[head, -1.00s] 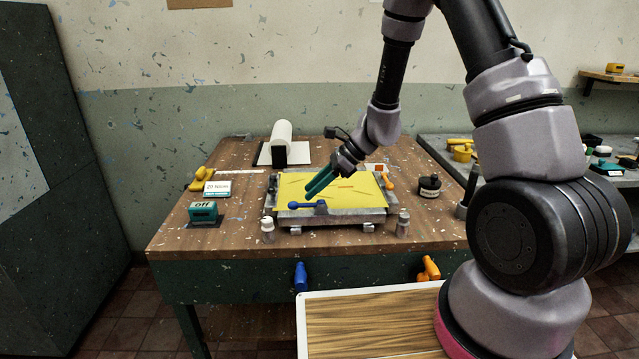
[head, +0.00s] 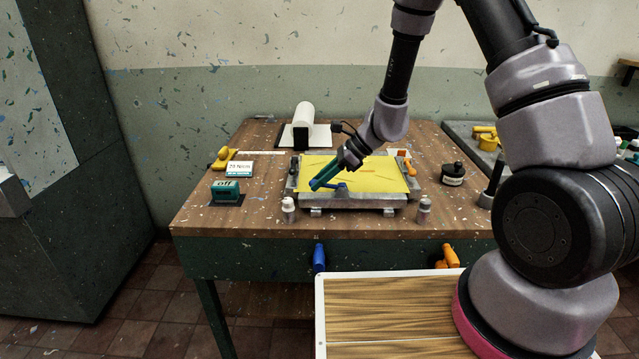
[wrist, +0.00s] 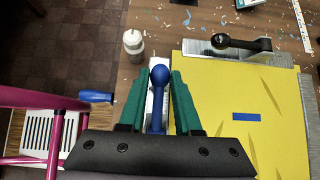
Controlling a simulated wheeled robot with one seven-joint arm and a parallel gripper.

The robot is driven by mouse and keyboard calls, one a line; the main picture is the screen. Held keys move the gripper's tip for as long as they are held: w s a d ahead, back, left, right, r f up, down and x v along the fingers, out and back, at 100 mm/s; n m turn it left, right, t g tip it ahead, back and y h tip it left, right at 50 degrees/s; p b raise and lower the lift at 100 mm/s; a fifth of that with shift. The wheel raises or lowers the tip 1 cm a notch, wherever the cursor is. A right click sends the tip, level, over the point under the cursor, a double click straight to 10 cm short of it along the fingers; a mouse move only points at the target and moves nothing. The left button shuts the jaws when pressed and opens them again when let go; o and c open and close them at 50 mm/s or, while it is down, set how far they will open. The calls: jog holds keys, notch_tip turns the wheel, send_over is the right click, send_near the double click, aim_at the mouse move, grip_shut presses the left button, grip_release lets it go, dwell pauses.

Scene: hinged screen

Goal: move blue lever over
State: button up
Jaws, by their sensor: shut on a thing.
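The blue lever (head: 338,186) is on the front edge of the screen frame (head: 352,203), left of its middle. In the wrist view its round blue knob (wrist: 159,75) and shaft lie between the teal fingers of my gripper (wrist: 160,84). In the head view my gripper (head: 325,179) reaches down to the lever from above, its fingers partly hiding it. It is shut on the blue lever. The yellow screen (head: 370,175) lies flat in the frame.
Small bottles (head: 288,209) (head: 424,210) stand at the front corners. An orange lever (head: 407,165) is on the frame's right side. A black knob (wrist: 222,42) shows in the wrist view. A teal "off" box (head: 226,191) stands left. Blue (head: 319,258) and orange (head: 450,257) handles hang below the table edge.

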jog(key=shift+d+r, duration=0.15)
jog(key=shift+r, duration=0.4)
jog(key=shift+d+r, duration=0.25)
jog(key=shift+r, duration=0.3)
jog(key=shift+d+r, duration=0.2)
jog(key=shift+r, duration=0.4)
jog(key=shift+v, duration=1)
jog(key=shift+d+r, duration=0.1)
jog(key=shift+r, duration=0.05)
jog(key=shift+v, duration=1)
grip_shut()
jog(key=shift+d, duration=0.15)
